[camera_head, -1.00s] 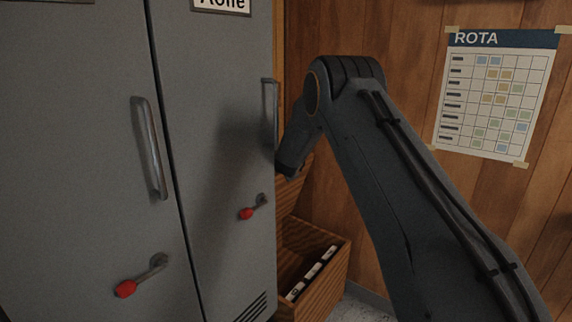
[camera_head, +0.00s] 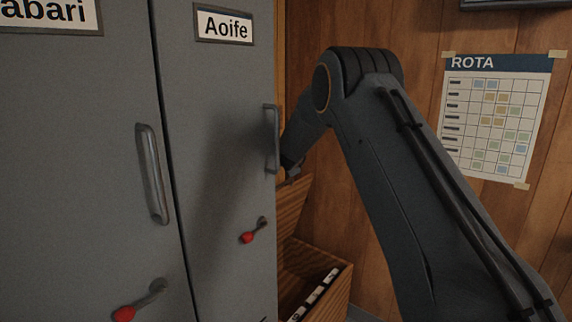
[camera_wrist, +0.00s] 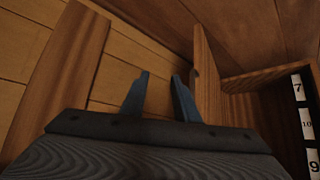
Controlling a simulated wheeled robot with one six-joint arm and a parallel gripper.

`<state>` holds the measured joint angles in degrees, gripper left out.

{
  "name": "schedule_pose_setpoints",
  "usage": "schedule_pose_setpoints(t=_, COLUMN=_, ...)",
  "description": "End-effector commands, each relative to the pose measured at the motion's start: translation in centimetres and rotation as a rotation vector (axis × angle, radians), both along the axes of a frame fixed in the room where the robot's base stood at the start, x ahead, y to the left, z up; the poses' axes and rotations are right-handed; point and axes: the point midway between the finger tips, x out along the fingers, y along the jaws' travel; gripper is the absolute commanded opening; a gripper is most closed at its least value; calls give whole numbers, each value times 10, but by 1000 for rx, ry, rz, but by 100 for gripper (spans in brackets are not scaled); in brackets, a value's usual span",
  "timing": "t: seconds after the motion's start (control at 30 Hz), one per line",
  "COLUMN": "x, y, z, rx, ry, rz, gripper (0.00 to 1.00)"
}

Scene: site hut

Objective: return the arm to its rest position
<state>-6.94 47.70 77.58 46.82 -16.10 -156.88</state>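My arm (camera_head: 385,160) rises from the lower right of the head view to a bent elbow, then reaches down and left, partly hidden by the edge of the grey locker. In the wrist view my gripper (camera_wrist: 160,82) shows two bluish fingers standing apart. I see nothing between them. Past the fingers are wooden boards, and a wooden upright stands close beside the right finger; I cannot tell whether they touch.
Grey lockers (camera_head: 85,130) fill the left, with handles (camera_head: 152,175) and red-tipped keys (camera_head: 249,237) sticking out. A wooden box (camera_head: 338,295) with numbered labels is low behind the arm. A ROTA sheet (camera_head: 490,120) hangs on the wooden wall.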

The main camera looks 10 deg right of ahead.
Motion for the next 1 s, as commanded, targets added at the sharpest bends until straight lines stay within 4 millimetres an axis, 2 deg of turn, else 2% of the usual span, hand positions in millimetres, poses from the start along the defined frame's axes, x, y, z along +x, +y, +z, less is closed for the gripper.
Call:
schedule_pose_setpoints(t=0.17, x=-8, y=0, z=-1, rx=40, ry=15, rz=-5, gripper=28)
schedule_pose_setpoints(t=0.27, x=-24, y=2, z=-3, rx=126, ry=45, rz=-19, gripper=28)
schedule_pose_setpoints(t=0.37, x=-53, y=3, z=-7, rx=260, ry=104, rz=-51, gripper=28)
schedule_pose_setpoints(t=0.47, x=-92, y=4, z=-15, rx=416, ry=184, rz=-109, gripper=28)
schedule_pose_setpoints(t=0.67, x=-185, y=1, z=-35, rx=708, ry=366, rz=-298, gripper=28)
schedule_pose_setpoints(t=0.87, x=-294, y=-9, z=-56, rx=944, ry=539, rz=-584, gripper=28)
schedule_pose_setpoints(t=1.0, x=-378, y=-19, z=-71, rx=1062, ry=633, rz=-835, gripper=28)
